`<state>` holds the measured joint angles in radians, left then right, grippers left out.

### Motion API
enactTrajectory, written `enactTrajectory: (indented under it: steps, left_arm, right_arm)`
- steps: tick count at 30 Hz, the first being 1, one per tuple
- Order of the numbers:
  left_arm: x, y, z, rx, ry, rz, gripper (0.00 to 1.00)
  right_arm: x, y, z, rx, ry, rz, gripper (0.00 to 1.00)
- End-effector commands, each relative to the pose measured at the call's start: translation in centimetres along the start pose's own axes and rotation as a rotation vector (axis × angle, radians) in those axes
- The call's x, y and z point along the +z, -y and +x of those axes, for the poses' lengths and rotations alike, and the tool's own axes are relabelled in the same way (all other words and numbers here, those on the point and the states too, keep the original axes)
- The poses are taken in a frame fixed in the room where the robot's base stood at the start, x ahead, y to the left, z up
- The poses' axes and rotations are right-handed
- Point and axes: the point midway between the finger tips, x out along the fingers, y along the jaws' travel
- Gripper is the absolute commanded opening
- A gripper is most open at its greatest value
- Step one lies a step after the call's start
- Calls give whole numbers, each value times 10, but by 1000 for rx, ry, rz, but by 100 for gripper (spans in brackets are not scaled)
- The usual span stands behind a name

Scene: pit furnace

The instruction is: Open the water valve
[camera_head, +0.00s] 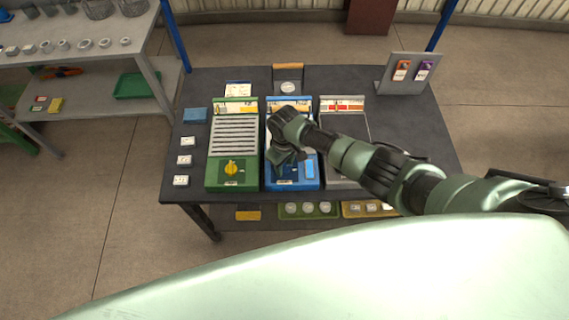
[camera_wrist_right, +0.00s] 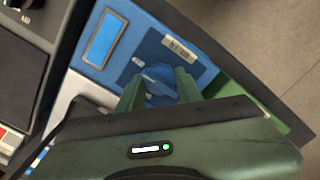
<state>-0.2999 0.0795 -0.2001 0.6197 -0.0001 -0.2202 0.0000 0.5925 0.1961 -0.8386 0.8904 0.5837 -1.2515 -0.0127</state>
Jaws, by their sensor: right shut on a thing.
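The blue water unit (camera_head: 307,184) stands in the middle of the dark table, between a green unit and a grey one. In the right wrist view its blue panel (camera_wrist_right: 140,62) carries a light blue display, a pale label and a round blue valve knob (camera_wrist_right: 157,80). My right gripper (camera_head: 287,165) is over the front of this unit. In the right wrist view the fingers of the right gripper (camera_wrist_right: 158,88) are shut on the knob, one at each side. In the head view the gripper hides the knob. My left gripper is not in view.
The green unit (camera_head: 233,172) with a yellow knob stands just left. The grey unit (camera_head: 345,180) stands just right, partly under my arm. Small white-labelled blocks (camera_head: 184,160) line the table's left side. A stand with two tags (camera_head: 411,72) is at the back right.

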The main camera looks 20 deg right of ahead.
Motion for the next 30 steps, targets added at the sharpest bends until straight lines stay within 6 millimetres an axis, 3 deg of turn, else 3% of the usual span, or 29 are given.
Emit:
enactTrajectory:
  steps: [13, 14, 15, 16, 25, 30]
  left_arm:
    - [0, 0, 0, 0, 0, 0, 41]
    - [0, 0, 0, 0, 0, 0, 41]
    - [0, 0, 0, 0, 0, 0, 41]
    - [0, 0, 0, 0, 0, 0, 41]
    - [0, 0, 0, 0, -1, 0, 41]
    - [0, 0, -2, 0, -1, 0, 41]
  right_arm:
    - [-2, 0, -2, -1, -6, 13, 0]
    - [-2, 0, -2, -1, -6, 13, 44]
    - [-2, 0, -2, -1, -6, 13, 55]
    - [-2, 0, -2, -1, -6, 12, 57]
    - [-1, 0, -2, -1, -3, 10, 57]
    - [-1, 0, -18, -1, -4, 10, 57]
